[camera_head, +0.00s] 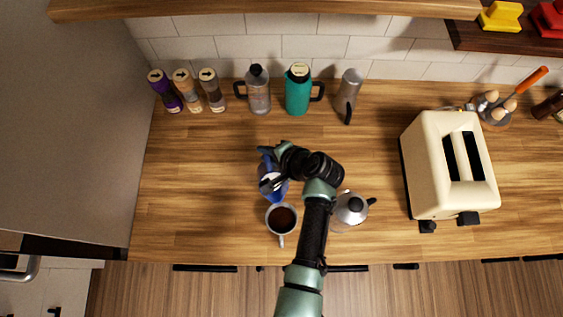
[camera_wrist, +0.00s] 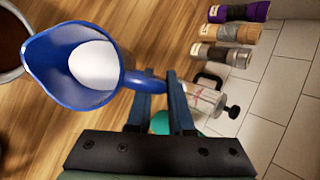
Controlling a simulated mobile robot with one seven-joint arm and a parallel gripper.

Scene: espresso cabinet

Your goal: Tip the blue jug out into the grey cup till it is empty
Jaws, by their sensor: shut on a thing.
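The blue jug (camera_head: 276,194) is just behind the grey cup in the head view, with its spout towards the cup. In the wrist view I look into the jug (camera_wrist: 42,75) and see white liquid inside. My gripper (camera_wrist: 160,82) is shut on the jug's handle. The grey cup (camera_head: 269,224) stands on the counter and holds dark brown liquid; its rim (camera_wrist: 14,75) shows at the left edge of the wrist view, close to the spout. No stream is visible. I cannot tell exactly how far the jug is tilted.
A silver moka pot (camera_head: 349,212) stands right of my arm. A cream toaster (camera_head: 432,175) is further right. Along the back wall are several spice jars (camera_head: 187,92), a french press (camera_head: 258,94), a teal flask (camera_head: 297,95) and a grey pot (camera_head: 347,92). The left counter is clear.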

